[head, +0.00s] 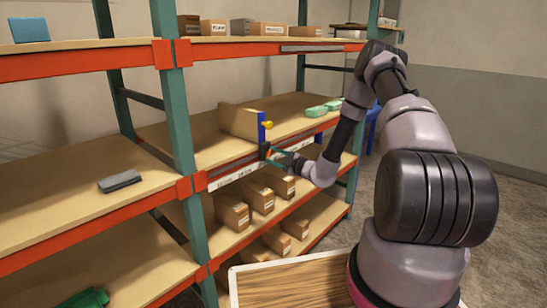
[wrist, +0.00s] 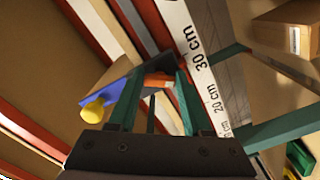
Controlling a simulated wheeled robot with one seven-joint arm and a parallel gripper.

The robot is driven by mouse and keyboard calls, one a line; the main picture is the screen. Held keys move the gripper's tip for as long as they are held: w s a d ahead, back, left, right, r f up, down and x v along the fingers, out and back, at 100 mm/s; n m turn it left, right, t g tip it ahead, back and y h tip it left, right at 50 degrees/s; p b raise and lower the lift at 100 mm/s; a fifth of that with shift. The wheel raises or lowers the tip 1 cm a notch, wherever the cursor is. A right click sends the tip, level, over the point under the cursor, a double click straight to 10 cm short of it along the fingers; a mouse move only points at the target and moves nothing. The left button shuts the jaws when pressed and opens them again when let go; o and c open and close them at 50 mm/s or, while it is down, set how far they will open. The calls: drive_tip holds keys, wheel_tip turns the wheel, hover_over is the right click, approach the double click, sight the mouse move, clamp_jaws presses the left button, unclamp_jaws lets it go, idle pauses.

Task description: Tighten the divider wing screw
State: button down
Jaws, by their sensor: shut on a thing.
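The divider (head: 238,121) is a light wooden panel standing on the middle shelf in the head view. A blue bracket (head: 261,128) with a yellow knob (head: 267,125) is at its front end. The bracket (wrist: 107,88) and the knob (wrist: 93,110) also show in the wrist view, beside my left finger. My gripper (head: 271,156) is at the shelf's front edge, low on the bracket. In the wrist view its teal fingers (wrist: 156,85) are shut on an orange piece, apparently the wing screw (wrist: 158,80). The fingers partly hide it, and its turn angle is hard to tell.
A ruler strip (wrist: 192,50) with centimetre marks runs along the shelf edge beside my fingers. Green items (head: 322,108) lie on the shelf to the right. Cardboard boxes (head: 234,213) stand on the shelf below. A teal upright (head: 180,130) rises to the left.

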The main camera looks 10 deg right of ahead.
drive_tip(key=shift+s+d+f+m, duration=0.1)
drive_tip(key=shift+d+f+m, duration=0.1)
drive_tip(key=shift+m, duration=0.2)
drive_tip(key=shift+c, duration=1.9)
unclamp_jaws()
drive_tip(key=shift+o, duration=0.3)
drive_tip(key=shift+a+r, duration=0.1)
drive_tip(key=v, duration=1)
drive_tip(key=shift+s+d, duration=0.2)
drive_tip(key=shift+s, duration=0.1)
